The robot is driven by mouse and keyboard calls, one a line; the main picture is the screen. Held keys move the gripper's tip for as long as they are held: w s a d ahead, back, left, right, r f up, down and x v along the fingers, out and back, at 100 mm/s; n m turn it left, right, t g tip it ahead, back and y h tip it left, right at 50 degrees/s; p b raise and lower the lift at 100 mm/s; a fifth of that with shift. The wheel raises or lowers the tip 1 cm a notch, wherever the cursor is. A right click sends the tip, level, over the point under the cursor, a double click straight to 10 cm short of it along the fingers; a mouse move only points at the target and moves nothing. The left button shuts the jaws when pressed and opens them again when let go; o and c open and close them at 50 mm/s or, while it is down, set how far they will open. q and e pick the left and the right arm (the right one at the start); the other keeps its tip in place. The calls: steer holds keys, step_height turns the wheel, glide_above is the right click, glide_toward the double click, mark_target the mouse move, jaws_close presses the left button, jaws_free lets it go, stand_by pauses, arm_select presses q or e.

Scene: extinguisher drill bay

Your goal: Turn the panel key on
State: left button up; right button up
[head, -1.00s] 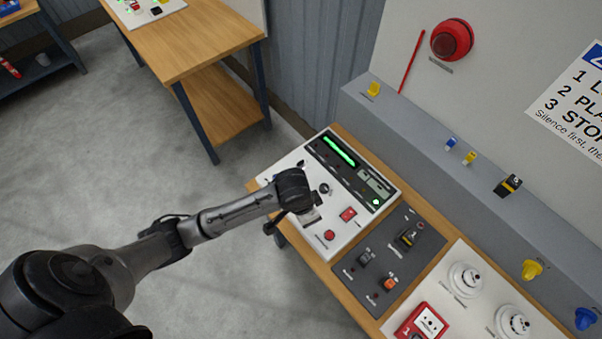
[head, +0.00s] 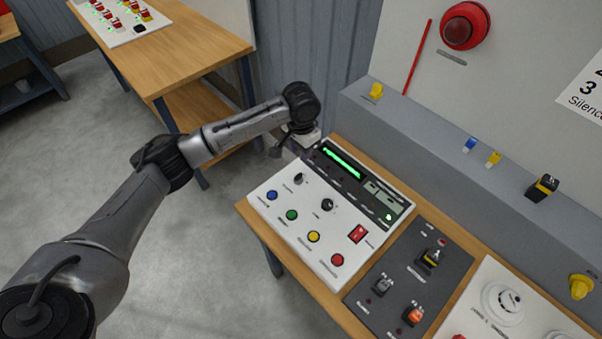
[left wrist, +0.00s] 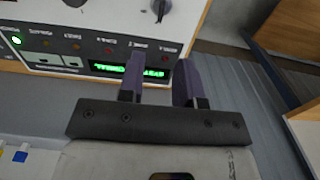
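The white control panel (head: 266,212) lies on the wooden bench, with a lit green display (head: 343,163) on its dark strip. A small dark turn control that looks like the key (head: 299,178) stands at the panel's upper left; its label is too small to read. It also shows at the top edge of the left wrist view (left wrist: 159,8). A rounder black knob (head: 327,204) sits to its lower right. My left gripper (head: 296,149) is over the panel's far left corner, beyond the key. In the left wrist view its fingers (left wrist: 159,80) are apart and empty.
Blue, green, yellow and red buttons (head: 313,236) line the panel's near side, with a red rocker switch (head: 358,233) to the right. A dark switch plate (head: 405,270) lies beside it. A grey ledge (head: 400,130) and wall rise behind.

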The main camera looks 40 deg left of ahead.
mark_target(298, 177)
arm_select(q)
step_height(298, 177, down, 11)
steer(key=shift+b, duration=0.45)
steer(key=shift+c, duration=0.3)
jaws_close()
